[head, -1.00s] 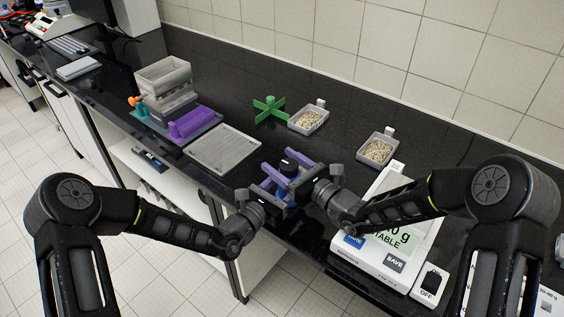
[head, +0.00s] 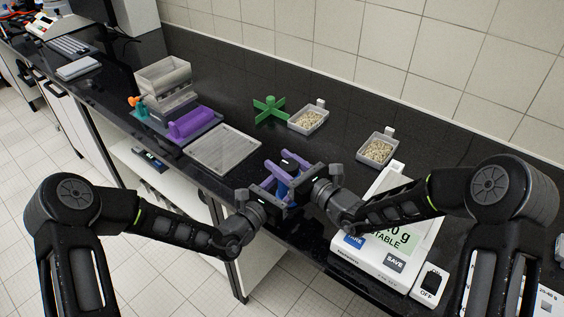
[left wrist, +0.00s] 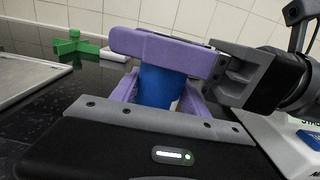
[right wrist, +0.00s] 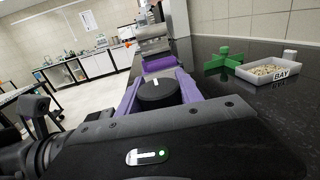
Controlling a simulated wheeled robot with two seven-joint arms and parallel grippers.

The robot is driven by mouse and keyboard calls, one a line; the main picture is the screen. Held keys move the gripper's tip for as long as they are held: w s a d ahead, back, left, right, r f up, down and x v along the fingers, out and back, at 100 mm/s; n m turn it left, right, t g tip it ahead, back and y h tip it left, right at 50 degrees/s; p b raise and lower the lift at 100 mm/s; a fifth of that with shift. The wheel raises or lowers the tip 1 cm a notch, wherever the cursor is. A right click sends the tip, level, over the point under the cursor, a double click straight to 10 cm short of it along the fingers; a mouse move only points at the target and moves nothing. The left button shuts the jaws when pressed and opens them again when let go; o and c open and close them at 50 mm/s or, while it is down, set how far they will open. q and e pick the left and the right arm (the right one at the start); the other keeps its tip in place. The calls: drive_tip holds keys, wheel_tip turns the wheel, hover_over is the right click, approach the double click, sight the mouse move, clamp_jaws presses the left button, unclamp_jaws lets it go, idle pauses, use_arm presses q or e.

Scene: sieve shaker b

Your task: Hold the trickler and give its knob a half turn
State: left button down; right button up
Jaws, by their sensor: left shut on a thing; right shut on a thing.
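The trickler shows in the left wrist view as an upright blue body (left wrist: 158,86). Its round black knob (right wrist: 158,91) is on top in the right wrist view and shows small in the head view (head: 289,162). My left gripper (head: 282,189) is shut on the trickler's blue body, low down. My right gripper (head: 287,166) is shut on the knob above it, one purple finger on each side. The right fingers hide the knob in the left wrist view. In the head view the grippers hide most of the body.
The white balance (head: 375,258) stands close on the right. Two trays of pale grains (head: 309,127) (head: 388,138) and a green cross-shaped piece (head: 270,109) lie behind. A flat sieve panel (head: 222,151) and the shaker with a purple part (head: 192,123) are left. The counter's front edge is close.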

drive_tip(key=shift+r+m+h, duration=0.1)
drive_tip(key=shift+m+h, duration=0.2)
drive_tip(key=shift+c, duration=0.4)
drive_tip(key=shift+w+d+m+t+h, duration=0.15)
drive_tip(key=shift+m+t+h, duration=0.35)
drive_tip(key=shift+t+h, duration=0.25)
drive_tip(key=o, duration=1.4)
drive_tip(key=shift+c, duration=0.2)
drive_tip(key=shift+d, duration=0.1)
drive_tip(key=v, duration=1.2)
drive_tip(key=shift+o, duration=0.2)
